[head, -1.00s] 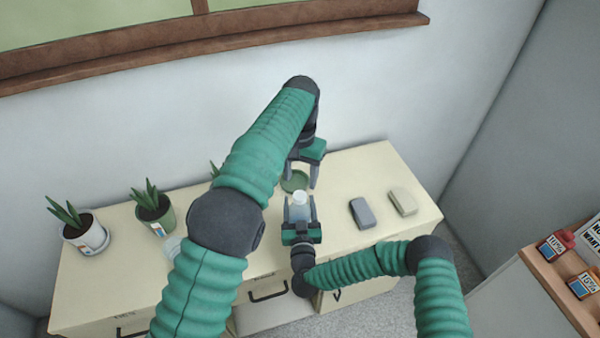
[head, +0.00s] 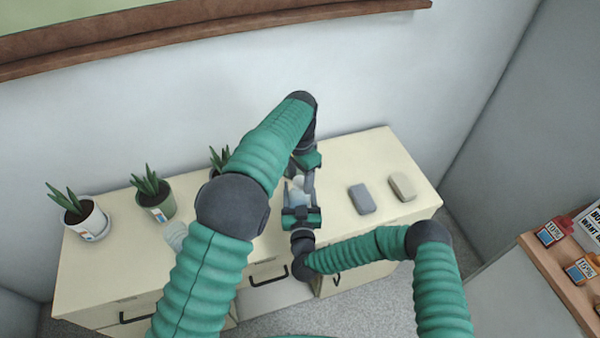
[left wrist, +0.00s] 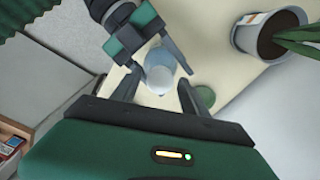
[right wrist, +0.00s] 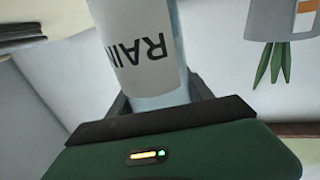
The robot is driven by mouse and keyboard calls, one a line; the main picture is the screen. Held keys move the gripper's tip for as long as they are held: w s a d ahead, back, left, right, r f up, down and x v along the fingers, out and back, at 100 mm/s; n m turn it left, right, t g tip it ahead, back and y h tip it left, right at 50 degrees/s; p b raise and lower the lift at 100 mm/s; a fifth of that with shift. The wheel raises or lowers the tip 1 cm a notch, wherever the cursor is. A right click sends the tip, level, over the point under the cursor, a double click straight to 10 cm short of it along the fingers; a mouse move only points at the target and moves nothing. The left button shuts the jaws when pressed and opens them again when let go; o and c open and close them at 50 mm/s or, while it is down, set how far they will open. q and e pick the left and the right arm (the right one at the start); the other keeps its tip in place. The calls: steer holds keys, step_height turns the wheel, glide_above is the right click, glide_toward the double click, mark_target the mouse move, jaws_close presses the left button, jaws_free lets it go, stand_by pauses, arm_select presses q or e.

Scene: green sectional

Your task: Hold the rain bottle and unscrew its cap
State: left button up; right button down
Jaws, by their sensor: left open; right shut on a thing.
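The rain bottle (head: 297,190) stands upright at the middle of the cream cabinet, partly hidden by my arms. In the right wrist view its label (right wrist: 143,55) reads "RAI", upside down, with the rest cut off or turned away. My right gripper (head: 300,203) is shut on the bottle's body from the front. My left gripper (head: 302,180) points down over the bottle, open. In the left wrist view its fingers stand on either side of the pale cap (left wrist: 159,89), with gaps visible; I cannot tell any contact.
Potted plants (head: 155,200) stand to the left on the cabinet top (head: 110,265). A grey block (head: 362,199) and a beige block (head: 402,187) lie to the right. A green saucer (left wrist: 205,96) lies beside the bottle.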

arm_select(q)
jaws_close()
steer(key=n, duration=0.6)
steer(key=shift+n, duration=0.3)
steer(key=shift+r, duration=0.15)
stand_by(0.3)
steer(key=shift+r, duration=1)
steer(key=shift+r, duration=0.15)
